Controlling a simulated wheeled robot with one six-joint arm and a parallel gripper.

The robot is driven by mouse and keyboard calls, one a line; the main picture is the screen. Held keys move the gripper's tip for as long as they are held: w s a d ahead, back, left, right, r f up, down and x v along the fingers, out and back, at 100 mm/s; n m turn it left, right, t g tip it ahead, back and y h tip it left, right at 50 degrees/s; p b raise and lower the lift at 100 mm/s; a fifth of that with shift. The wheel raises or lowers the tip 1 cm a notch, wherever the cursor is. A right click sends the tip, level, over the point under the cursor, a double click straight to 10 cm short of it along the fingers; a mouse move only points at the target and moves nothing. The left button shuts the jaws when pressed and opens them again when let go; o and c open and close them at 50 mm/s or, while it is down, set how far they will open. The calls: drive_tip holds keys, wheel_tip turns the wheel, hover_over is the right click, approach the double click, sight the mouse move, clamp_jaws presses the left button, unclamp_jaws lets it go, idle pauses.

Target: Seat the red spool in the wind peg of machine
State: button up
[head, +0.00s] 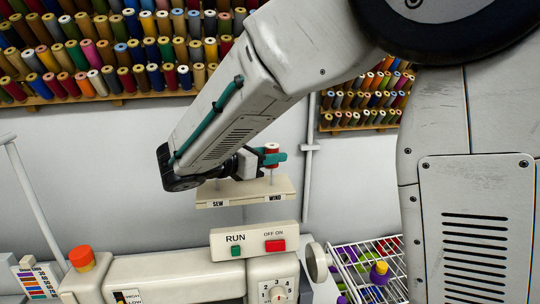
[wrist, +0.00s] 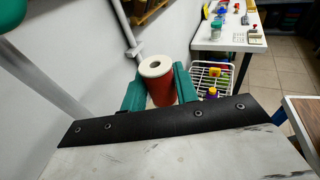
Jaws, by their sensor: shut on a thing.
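The red spool (head: 272,148), with pale ends, is held between the green fingers of my gripper (head: 270,157). In the wrist view the spool (wrist: 161,88) stands upright between the two green fingertips (wrist: 160,92), its white top with a dark centre hole showing. The machine's pale peg bar (head: 240,193) is marked SEW at left and WIND at right. In the head view the spool is over the WIND end, with a thin peg (head: 271,177) showing just below it. I cannot tell whether the peg tip is inside the spool.
Below the bar is the machine's panel with a green RUN button (head: 236,251), a red OFF/ON switch (head: 275,245) and a dial (head: 278,293). A white wire basket (head: 345,262) stands at right. Spool racks (head: 120,95) hang on the wall behind.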

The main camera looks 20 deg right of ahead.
sight(269, 185)
drive_tip(key=shift+f, duration=2.25)
idle(1.2)
drive_tip(key=o, duration=1.8)
drive_tip(key=shift+c, duration=0.2)
drive_tip(key=shift+a, duration=0.15)
drive_tip(key=shift+s+a+r, duration=0.2)
drive_tip(key=shift+a+r, duration=0.25)
drive_tip(key=shift+a, duration=0.3)
drive_tip(key=shift+s+a+r, duration=0.25)
drive_tip(key=shift+a+r, duration=0.25)
drive_tip(key=shift+a, duration=0.3)
drive_tip(key=shift+s+a+r, duration=0.2)
drive_tip(key=shift+a+r, duration=0.25)
drive_tip(key=shift+a, duration=0.3)
drive_tip(key=v, duration=0.7)
drive_tip(key=shift+a, duration=0.35)
drive_tip(key=shift+s, duration=0.15)
